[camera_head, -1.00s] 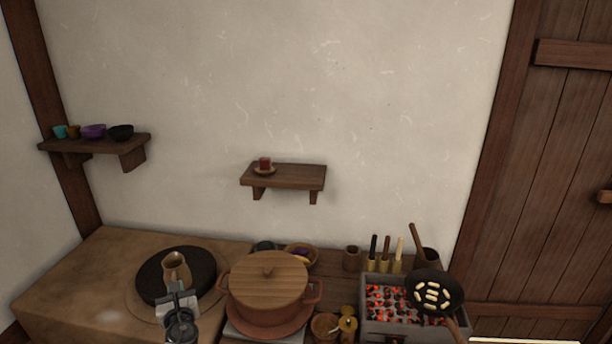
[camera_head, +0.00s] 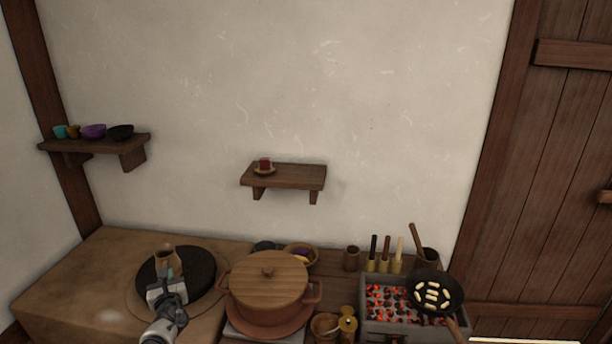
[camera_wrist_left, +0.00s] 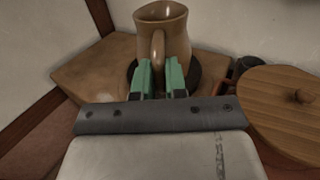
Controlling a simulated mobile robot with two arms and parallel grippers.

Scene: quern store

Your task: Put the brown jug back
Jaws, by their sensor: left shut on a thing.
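The brown jug (camera_head: 166,257) is upright over the round black plate (camera_head: 199,270) at the left of the counter. In the left wrist view the jug (camera_wrist_left: 172,30) shows its handle toward me. My left gripper (camera_head: 168,275) is shut on the jug, with its green fingertips (camera_wrist_left: 161,78) on either side of the handle. I cannot tell whether the jug's base touches the black plate (camera_wrist_left: 198,74). My right gripper is not in view.
A large lidded pot (camera_head: 268,283) stands just right of the black plate. A small wall shelf (camera_head: 302,177) holds a red thing on a dish, with bare room on its right. The left shelf (camera_head: 94,146) holds cups and bowls. A grill (camera_head: 376,325) with glowing coals and a pan (camera_head: 452,290) are at right.

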